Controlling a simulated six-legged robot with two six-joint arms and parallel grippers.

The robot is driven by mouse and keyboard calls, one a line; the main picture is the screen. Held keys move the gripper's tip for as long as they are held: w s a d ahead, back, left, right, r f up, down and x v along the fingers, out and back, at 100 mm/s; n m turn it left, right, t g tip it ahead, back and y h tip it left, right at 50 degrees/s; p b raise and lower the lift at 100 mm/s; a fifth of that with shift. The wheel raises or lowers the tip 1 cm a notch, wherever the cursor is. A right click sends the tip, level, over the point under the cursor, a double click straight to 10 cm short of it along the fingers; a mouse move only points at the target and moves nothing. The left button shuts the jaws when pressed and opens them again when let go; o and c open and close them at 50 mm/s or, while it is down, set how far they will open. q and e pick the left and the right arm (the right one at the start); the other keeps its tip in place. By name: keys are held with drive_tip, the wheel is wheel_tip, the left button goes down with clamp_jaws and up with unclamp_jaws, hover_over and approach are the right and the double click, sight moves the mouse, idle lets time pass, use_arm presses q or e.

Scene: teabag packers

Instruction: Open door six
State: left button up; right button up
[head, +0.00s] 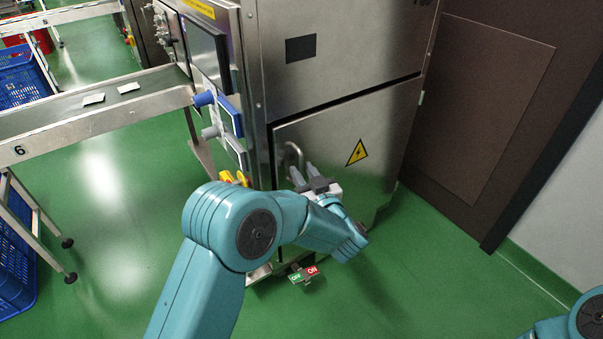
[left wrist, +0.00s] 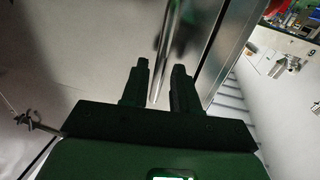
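The steel door (head: 375,145) with a yellow lightning sign is the lower front panel of the machine beside the conveyor marked 6. It looks shut. Its upright bar handle (head: 290,155) is near its left edge. My left gripper (head: 304,172) is open at the handle, with its fingers pointing toward it. In the left wrist view the handle (left wrist: 168,45) runs between the two fingertips (left wrist: 160,75); I cannot tell how deep it sits between them. Nothing is visibly gripped. Part of my right arm shows at the lower right; its gripper is out of view.
The conveyor (head: 90,112) with teabag packets stands at the left. Blue and yellow switches (head: 230,115) line the machine's side. A green-and-red OFF/ON switch (head: 304,274) is low in front. A brown panel (head: 490,100) stands at the right.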

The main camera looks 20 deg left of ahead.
use_arm(q)
drive_tip(key=shift+x, duration=1.1)
drive_tip(key=shift+c, duration=0.3)
clamp_jaws()
drive_tip(key=shift+d, duration=0.15)
